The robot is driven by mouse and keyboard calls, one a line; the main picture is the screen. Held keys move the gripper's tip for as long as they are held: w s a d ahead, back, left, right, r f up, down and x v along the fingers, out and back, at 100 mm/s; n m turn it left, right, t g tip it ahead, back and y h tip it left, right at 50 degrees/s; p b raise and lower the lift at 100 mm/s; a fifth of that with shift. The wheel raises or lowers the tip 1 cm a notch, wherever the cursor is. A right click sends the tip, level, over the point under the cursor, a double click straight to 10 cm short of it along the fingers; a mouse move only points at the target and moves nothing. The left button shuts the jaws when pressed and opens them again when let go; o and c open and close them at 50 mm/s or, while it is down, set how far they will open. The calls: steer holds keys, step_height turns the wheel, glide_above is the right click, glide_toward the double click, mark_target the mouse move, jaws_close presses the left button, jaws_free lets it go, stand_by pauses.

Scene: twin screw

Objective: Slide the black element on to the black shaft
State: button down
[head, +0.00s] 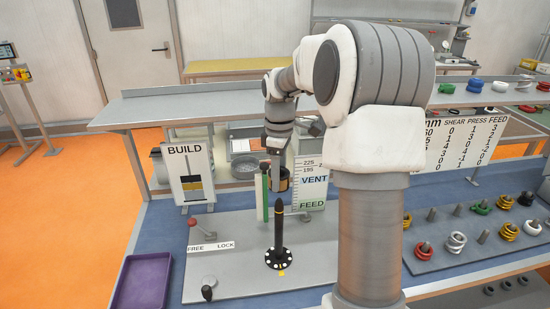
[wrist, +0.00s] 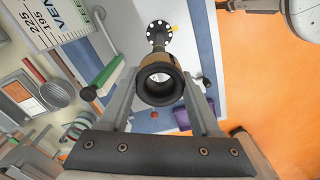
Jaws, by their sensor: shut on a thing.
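My gripper (head: 276,180) points down and is shut on the black element (head: 284,184), a dark ring with a tan band. In the wrist view the element (wrist: 160,84) sits between the two fingers of my gripper (wrist: 157,88); pale surface shows through its bore. The black shaft (head: 278,232) stands upright with a pointed, yellow-marked tip on a round black flange with white dots. In the head view the element is above the tip, apart from it. In the wrist view the shaft's flange (wrist: 158,31) shows beyond the element, and the tip is hidden.
A green post (head: 265,198) stands close left of the shaft, and a VENT/FEED scale board (head: 310,184) behind. The BUILD sign (head: 188,175), a red-knobbed lever (head: 194,223) and a purple tray (head: 143,281) are left. Several coloured rings stand on a grey board (head: 450,262) at right.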

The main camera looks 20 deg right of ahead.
mark_target(279, 220)
steer(key=shift+w+d+r, duration=0.1)
steer(key=shift+r, duration=0.1)
steer(key=shift+f+b, duration=1.8)
steer(key=shift+f, duration=0.2)
steer(key=shift+f+b, duration=0.8)
steer(key=shift+f, duration=0.75)
steer(key=shift+f+b, duration=3.05)
steer(key=shift+f, duration=1.85)
jaws_free()
step_height(279, 220, up, 18)
steer(key=shift+f+p, duration=0.2)
steer(key=shift+p, duration=0.3)
